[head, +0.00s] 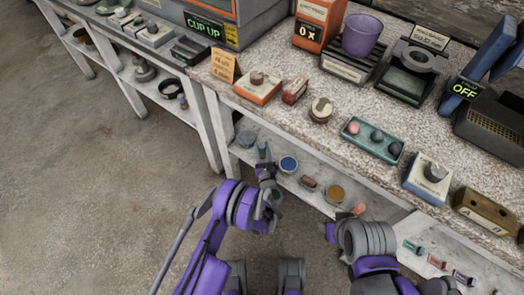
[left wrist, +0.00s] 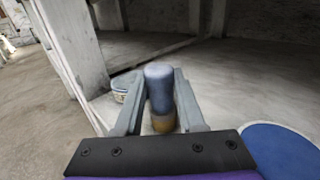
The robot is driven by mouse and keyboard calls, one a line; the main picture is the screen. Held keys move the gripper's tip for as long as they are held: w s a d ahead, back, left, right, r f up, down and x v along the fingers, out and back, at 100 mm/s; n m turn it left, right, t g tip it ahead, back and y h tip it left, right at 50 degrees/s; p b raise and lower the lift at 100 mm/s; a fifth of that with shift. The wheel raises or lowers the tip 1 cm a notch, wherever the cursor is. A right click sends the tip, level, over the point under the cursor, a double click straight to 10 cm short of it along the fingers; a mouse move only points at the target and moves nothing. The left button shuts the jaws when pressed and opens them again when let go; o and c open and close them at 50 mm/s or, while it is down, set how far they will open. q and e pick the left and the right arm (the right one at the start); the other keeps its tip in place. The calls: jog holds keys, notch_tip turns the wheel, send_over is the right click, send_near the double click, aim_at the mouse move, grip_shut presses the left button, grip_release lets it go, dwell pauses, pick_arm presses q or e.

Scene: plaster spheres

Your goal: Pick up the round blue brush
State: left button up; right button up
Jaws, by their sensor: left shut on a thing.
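The round blue brush, a short upright cylinder with a blue upper part and a tan lower end, stands between my left gripper's fingers in the left wrist view (left wrist: 159,88). My left gripper (left wrist: 155,100) is shut on it, with one finger on each side. In the head view my left gripper (head: 264,168) is over the lower shelf, and the brush's blue top (head: 262,150) shows just beyond it. My right gripper (head: 328,231) is near the shelf's front edge, seen from above; its fingers are not clear.
A flat blue disc (head: 288,163) lies right of the brush on the lower shelf, with a brown round piece (head: 335,193) further right. A grey-blue round tin (head: 247,138) is to the left. A white post (left wrist: 70,45) stands close at the left, and the speckled counter (head: 290,118) is above.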

pick_arm(q)
grip_shut()
notch_tip(320, 180, up, 10)
jog(key=shift+p, duration=0.9)
pick_arm(e)
notch_tip(320, 180, up, 2)
jog(key=shift+s+r, duration=0.1)
pick_arm(q)
jog(key=shift+d, duration=0.1)
pick_arm(e)
jog(key=shift+a, duration=0.1)
dwell(0.7)
